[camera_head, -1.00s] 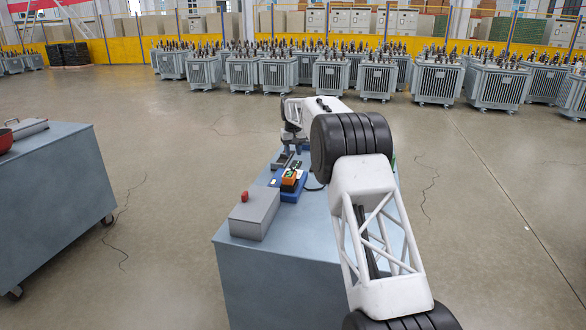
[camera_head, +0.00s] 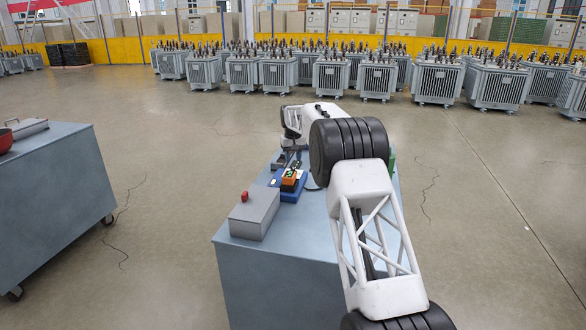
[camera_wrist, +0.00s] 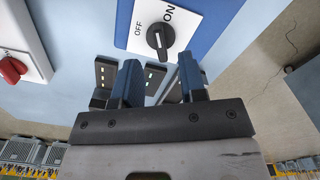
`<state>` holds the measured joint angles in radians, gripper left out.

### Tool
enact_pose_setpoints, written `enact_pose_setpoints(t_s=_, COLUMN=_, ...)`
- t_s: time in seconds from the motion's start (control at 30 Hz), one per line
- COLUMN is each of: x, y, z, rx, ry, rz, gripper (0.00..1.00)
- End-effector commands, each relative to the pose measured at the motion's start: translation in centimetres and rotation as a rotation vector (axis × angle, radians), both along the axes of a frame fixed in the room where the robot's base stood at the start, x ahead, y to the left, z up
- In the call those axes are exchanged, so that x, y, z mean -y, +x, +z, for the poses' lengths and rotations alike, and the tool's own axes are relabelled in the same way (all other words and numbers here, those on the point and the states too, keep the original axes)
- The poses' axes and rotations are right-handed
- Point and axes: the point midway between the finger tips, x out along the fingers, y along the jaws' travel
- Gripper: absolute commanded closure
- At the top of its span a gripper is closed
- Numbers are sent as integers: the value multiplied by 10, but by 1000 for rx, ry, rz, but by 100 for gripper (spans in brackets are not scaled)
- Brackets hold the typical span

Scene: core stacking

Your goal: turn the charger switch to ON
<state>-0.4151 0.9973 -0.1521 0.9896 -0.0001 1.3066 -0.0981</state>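The charger switch is a black rotary knob (camera_wrist: 161,37) on a white plate marked OFF to its left and ON at its upper right. The plate sits on a blue surface (camera_wrist: 215,18). A white mark shows on the knob; I cannot tell for sure which label it points to. My gripper (camera_wrist: 159,62) is open, with its two dark blue fingers apart and nothing between them. The knob appears just beyond the gap between the fingertips, with no visible contact. In the head view my gripper (camera_head: 289,147) is over the far end of the bench, and the knob cannot be made out.
Dark blocks with white marks (camera_wrist: 103,76) lie near the fingers. A red knob (camera_wrist: 12,70) is on a white box at left. On the bench (camera_head: 285,272) stand a grey box with a red button (camera_head: 258,215) and an orange-and-green unit (camera_head: 290,178) on a blue base.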

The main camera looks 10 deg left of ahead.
Motion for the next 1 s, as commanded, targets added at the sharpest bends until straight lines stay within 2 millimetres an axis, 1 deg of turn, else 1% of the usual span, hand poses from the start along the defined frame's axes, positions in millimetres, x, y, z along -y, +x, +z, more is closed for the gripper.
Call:
enact_pose_setpoints(t_s=0.03, x=0, y=0, z=-8, rx=-3, ry=-1, rz=0, gripper=62)
enact_pose_setpoints(t_s=0.1, x=0, y=0, z=-17, rx=-3, ry=-1, rz=0, gripper=62)
enact_pose_setpoints(t_s=0.33, x=0, y=0, z=-39, rx=-1, ry=0, rz=0, gripper=62)
enact_pose_setpoints(t_s=0.5, x=0, y=0, z=-46, rx=0, ry=0, rz=0, gripper=62)
enact_pose_setpoints(t_s=0.8, x=0, y=0, z=-47, rx=0, ry=0, rz=0, gripper=62)
enact_pose_setpoints(t_s=0.97, x=0, y=0, z=-47, rx=0, ry=0, rz=0, gripper=86)
enact_pose_setpoints(t_s=1.0, x=0, y=0, z=-47, rx=0, ry=0, rz=0, gripper=92)
